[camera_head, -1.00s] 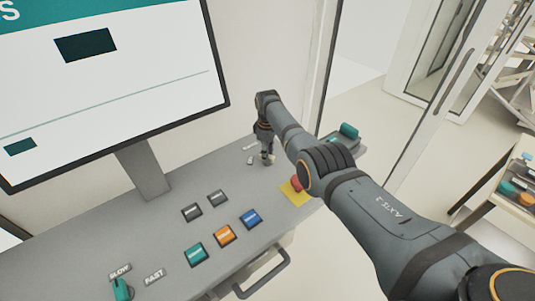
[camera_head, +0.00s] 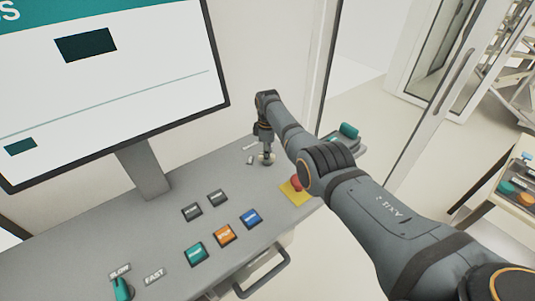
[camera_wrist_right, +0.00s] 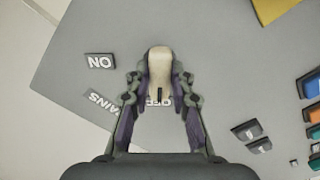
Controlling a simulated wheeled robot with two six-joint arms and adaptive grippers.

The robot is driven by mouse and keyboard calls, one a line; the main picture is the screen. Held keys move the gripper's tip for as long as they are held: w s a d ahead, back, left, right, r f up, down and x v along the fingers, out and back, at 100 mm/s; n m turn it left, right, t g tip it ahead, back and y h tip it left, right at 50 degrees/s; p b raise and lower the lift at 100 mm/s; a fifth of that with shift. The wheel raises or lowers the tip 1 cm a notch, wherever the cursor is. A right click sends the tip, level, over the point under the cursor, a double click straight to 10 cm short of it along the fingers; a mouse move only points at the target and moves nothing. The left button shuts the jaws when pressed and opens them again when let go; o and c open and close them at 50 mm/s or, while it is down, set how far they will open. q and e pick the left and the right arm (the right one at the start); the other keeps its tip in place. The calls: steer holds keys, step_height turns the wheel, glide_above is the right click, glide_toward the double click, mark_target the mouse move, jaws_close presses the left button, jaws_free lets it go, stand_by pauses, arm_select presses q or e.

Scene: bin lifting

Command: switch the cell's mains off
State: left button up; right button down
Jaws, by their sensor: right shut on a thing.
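The mains switch has a cream knob (camera_wrist_right: 160,62), seen in the right wrist view between my fingertips, with a short dark mark on its near end. My right gripper (camera_wrist_right: 160,75) is shut on this knob; it also shows in the head view (camera_head: 266,157), low over the console's far end. An ON label (camera_wrist_right: 100,61) lies left of the knob. A MAINS label (camera_wrist_right: 103,102) is partly covered by a finger. Another label (camera_wrist_right: 158,103) shows between the fingers at the dark mark, partly hidden. My left gripper is not in view.
On the grey console (camera_head: 160,215), a red mushroom button (camera_head: 296,184) on a yellow plate sits close to my right forearm. Several push buttons, including an orange one (camera_head: 224,234), and a green selector (camera_head: 122,289) are nearer. A monitor (camera_head: 110,85) stands behind.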

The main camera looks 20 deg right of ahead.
steer(key=shift+w+r, duration=0.1)
steer(key=shift+r, duration=0.05)
steer(key=c, duration=1.2)
jaws_free()
steer(key=shift+o, duration=0.2)
step_height(320, 180, up, 12)
